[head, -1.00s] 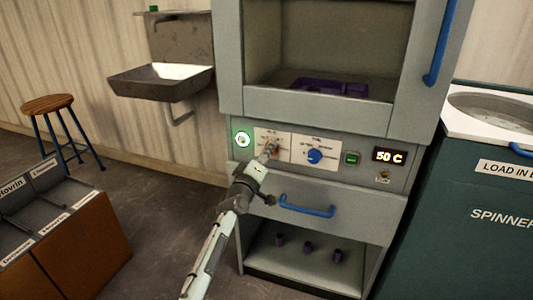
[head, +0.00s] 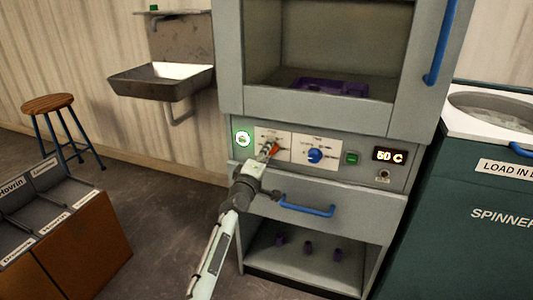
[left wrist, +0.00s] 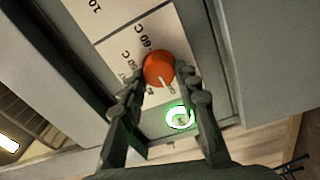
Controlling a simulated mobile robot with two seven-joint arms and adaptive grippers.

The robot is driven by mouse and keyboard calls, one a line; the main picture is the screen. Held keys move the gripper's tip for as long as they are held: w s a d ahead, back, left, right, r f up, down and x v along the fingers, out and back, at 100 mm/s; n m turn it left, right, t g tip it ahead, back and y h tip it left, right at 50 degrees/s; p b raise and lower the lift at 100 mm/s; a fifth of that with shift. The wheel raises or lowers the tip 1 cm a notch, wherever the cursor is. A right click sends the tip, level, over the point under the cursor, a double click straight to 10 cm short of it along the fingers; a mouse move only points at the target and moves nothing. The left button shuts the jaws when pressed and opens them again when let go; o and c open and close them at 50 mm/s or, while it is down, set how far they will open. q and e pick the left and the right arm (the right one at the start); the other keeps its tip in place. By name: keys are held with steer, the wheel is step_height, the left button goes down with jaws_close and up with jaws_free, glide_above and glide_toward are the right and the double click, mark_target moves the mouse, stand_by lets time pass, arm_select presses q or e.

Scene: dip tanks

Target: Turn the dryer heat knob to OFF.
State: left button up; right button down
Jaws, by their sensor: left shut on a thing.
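The dryer heat knob (head: 275,148) is orange-red and sits on a white label plate at the left of the dryer's control panel. In the left wrist view the knob (left wrist: 158,68) lies between my fingertips, with temperature marks such as 60 C around it. Its white pointer line points down and slightly right there; the mark at its tip is too small to read. My left gripper (head: 267,151) is shut on the knob, and its fingers (left wrist: 165,80) show on both sides of it. My right gripper is not in view.
A blue knob (head: 315,156), a green button (head: 352,158) and a display (head: 389,156) that seems to read 60 C are to the right. A green-ringed button (head: 243,139) is close left. A blue drawer handle (head: 307,208) is below. The spinner (head: 470,200) stands at right.

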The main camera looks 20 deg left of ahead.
arm_select(q)
steer(key=o, duration=1.2)
steer(key=shift+c, duration=0.2)
steer(key=shift+s, duration=0.1)
steer(key=s, duration=1.1)
steer(key=shift+s+f, duration=0.2)
steer(key=shift+s, duration=0.2)
steer(key=shift+f, duration=0.1)
